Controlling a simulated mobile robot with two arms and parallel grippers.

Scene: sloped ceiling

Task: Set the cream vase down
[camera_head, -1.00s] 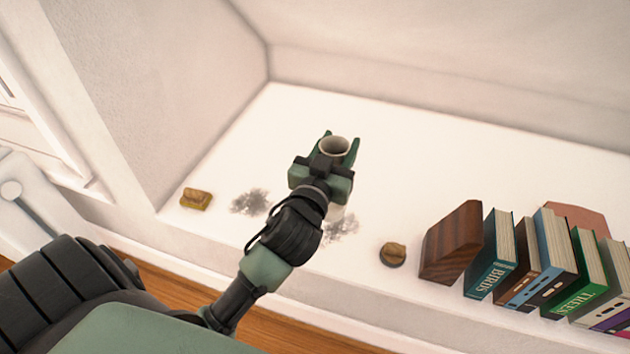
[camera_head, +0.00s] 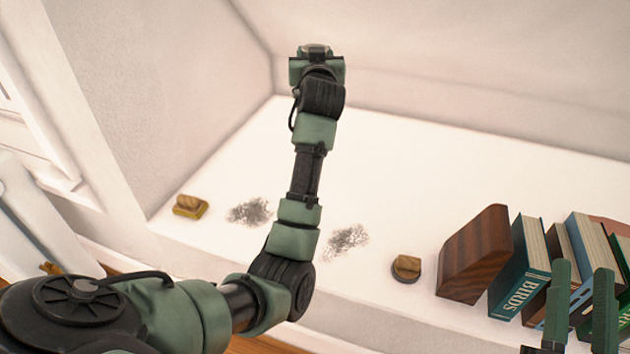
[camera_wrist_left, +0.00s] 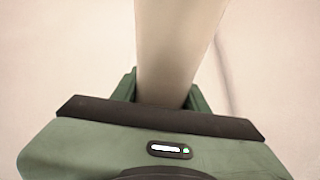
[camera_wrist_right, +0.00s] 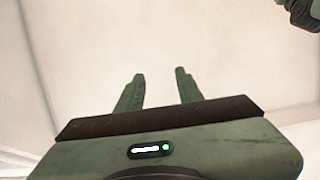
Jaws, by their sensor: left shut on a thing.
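The cream vase (camera_wrist_left: 178,45) is upright-looking in the left wrist view, between the two fingers of my left gripper (camera_wrist_left: 162,85). Only part of its side shows there, and its ends are out of frame. In the head view my left gripper (camera_head: 316,50) is stretched far out in front of the back wall and hides the vase. My right gripper (camera_head: 580,265) is at the lower right of the head view, in front of the books. Its fingers are apart and empty, as the right wrist view (camera_wrist_right: 159,72) also shows.
The white ledge (camera_head: 430,160) is clear at its middle and back. Two dark smudges (camera_head: 346,241) mark it. A wooden block (camera_head: 476,255) and several books (camera_head: 525,268) stand at right.

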